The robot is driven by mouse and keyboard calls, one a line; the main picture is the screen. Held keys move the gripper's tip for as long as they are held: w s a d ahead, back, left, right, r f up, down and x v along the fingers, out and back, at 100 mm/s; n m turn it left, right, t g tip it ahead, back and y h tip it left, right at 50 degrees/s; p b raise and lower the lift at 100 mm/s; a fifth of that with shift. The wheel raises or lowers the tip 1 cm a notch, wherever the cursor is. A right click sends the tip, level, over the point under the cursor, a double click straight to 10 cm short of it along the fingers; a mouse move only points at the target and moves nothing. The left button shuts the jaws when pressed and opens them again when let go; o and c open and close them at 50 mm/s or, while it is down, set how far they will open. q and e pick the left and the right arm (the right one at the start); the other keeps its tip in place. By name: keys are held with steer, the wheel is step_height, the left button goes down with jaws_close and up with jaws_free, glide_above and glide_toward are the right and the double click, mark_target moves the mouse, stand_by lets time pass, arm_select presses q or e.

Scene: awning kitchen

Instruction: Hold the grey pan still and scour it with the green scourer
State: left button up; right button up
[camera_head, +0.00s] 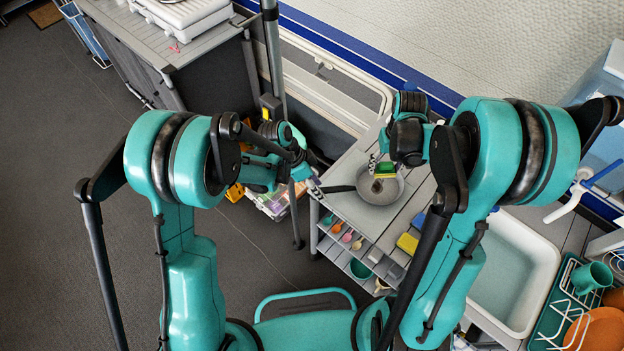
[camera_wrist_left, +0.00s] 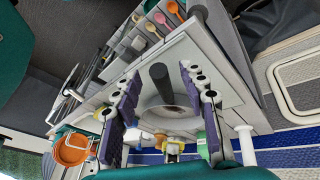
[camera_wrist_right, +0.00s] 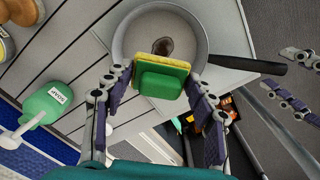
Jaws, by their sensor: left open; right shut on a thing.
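The grey pan (camera_head: 391,192) lies on the slatted worktop, its black handle (camera_head: 338,190) pointing left. A dark brown stain (camera_wrist_right: 163,46) shows on the pan's floor in the right wrist view. My right gripper (camera_head: 386,160) is shut on the green scourer (camera_wrist_right: 163,84), which has a yellow layer, and holds it over the pan beside the stain. Whether the scourer touches the pan is unclear. My left gripper (camera_head: 315,187) is open and empty just off the handle's end. In the left wrist view the handle (camera_wrist_left: 160,78) lines up between its fingers.
A green soap bottle (camera_wrist_right: 45,103) stands beyond the pan in the right wrist view. Coloured spoons (camera_head: 346,236) sit in a shelf below the worktop. A white sink (camera_head: 512,270) and a dish rack (camera_head: 550,328) are at right.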

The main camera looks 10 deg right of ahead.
arm_select(q)
steer(key=shift+x, duration=1.15)
jaws_close()
